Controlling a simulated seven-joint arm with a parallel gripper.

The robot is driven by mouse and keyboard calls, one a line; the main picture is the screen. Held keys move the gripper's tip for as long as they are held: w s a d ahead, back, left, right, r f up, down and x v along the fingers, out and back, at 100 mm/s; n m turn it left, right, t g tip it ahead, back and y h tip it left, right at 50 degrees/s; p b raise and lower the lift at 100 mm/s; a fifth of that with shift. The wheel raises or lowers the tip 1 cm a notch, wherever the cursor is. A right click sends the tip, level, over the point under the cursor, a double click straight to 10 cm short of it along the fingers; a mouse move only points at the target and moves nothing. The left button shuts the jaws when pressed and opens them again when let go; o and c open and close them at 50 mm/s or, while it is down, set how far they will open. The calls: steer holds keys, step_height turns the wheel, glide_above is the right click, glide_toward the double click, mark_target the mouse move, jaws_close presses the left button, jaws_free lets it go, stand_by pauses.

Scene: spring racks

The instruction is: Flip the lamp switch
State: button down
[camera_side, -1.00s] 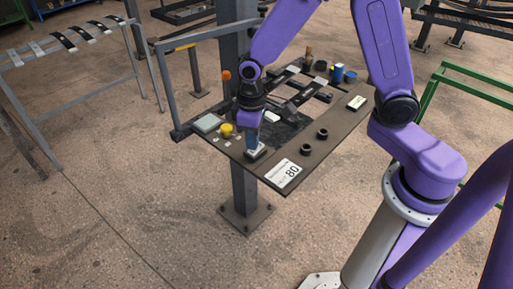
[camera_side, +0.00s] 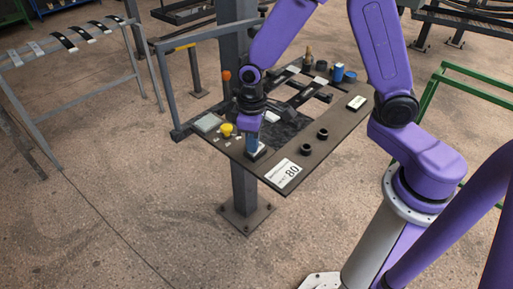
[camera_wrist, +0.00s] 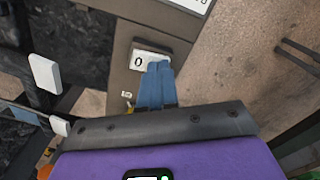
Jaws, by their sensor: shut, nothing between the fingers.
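The lamp switch (camera_wrist: 148,58) is a small pale rocker in a dark frame, with a "0" mark showing at its left in the wrist view. In the side view the switch (camera_side: 257,153) sits near the front left edge of the dark panel (camera_side: 319,158). My gripper (camera_side: 253,150) points down at it, its blue fingers together with nothing between them. In the wrist view the fingertips (camera_wrist: 160,66) overlap the right part of the switch and hide it. I cannot tell whether they touch it.
A yellow button (camera_side: 227,130) and a grey box (camera_side: 208,123) stand left of my gripper. Blue and brown cylinders (camera_side: 338,73) stand at the back. A grey post (camera_side: 245,190) carries the panel.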

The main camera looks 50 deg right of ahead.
step_height(320, 180, up, 7)
stand_by(0.8)
steer(key=s+d+r+n, duration=0.2)
steer(key=s+d+n, duration=0.1)
steer(key=s, duration=0.8)
steer(key=s+d+r+n, duration=0.2)
steer(key=s+d+n, duration=0.1)
steer(key=s, duration=0.7)
steer(key=shift+s+d+r+n, duration=0.15)
steer(key=shift+s+d+n, duration=0.15)
steer(key=shift+s, duration=0.1)
steer(key=shift+w+a, duration=0.1)
steer(key=w+a+r+n+h, duration=0.1)
steer(key=w+a+n, duration=0.4)
steer(key=w+n, duration=0.6)
steer(key=w+a+r+n+h, duration=0.1)
steer(key=w+a+n, duration=0.4)
steer(key=w+n, duration=0.5)
steer(key=shift+w+a+n, duration=0.15)
steer(key=shift+w+n, duration=0.2)
steer(key=shift+n, duration=0.85)
